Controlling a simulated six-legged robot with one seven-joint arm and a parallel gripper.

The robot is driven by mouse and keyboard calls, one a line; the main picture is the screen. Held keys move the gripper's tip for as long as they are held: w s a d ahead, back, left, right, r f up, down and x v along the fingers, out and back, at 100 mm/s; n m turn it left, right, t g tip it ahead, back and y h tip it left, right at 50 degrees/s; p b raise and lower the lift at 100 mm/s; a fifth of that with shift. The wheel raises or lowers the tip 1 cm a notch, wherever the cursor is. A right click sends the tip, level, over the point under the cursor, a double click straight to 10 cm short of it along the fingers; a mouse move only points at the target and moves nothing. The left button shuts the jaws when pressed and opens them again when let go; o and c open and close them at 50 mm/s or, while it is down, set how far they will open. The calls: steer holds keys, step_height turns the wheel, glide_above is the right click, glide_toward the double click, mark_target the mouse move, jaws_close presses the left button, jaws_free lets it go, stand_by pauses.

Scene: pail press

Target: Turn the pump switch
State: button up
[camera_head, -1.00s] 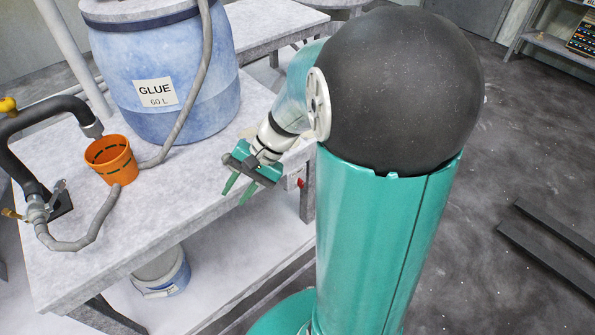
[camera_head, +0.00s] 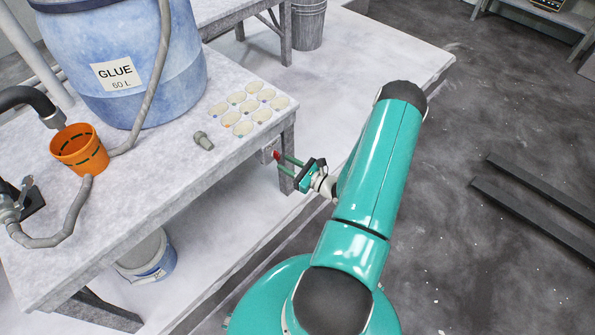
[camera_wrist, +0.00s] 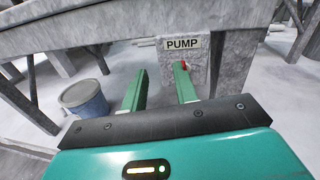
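The pump switch (camera_wrist: 184,64) is a small red lever under a "PUMP" label (camera_wrist: 182,43) on a grey box at the table's edge. In the head view the red switch (camera_head: 277,155) shows at the table's right corner. My gripper (camera_head: 285,166) is in front of it, pointing at the box. In the wrist view my gripper (camera_wrist: 158,75) has its two green fingers apart with nothing between them. The switch is close to the tip of the right finger; I cannot tell whether they touch.
On the table (camera_head: 150,200) stand a blue glue barrel (camera_head: 140,60), an orange pail (camera_head: 80,150), a hose, a grey fitting (camera_head: 203,140) and a sheet of round discs (camera_head: 245,108). A bucket (camera_head: 147,257) stands below.

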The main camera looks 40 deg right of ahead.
mark_target(279, 157)
step_height(279, 157, down, 4)
steer(key=s+d+m+h, duration=0.2)
steer(key=m+h, duration=0.1)
steer(key=w, duration=0.7)
steer(key=shift+w+r, duration=0.1)
steer(key=shift+w, duration=0.35)
steer(key=c, duration=0.6)
steer(key=n, duration=0.9)
steer(key=shift+n, duration=0.4)
steer(key=n, duration=0.8)
steer(key=o, duration=0.8)
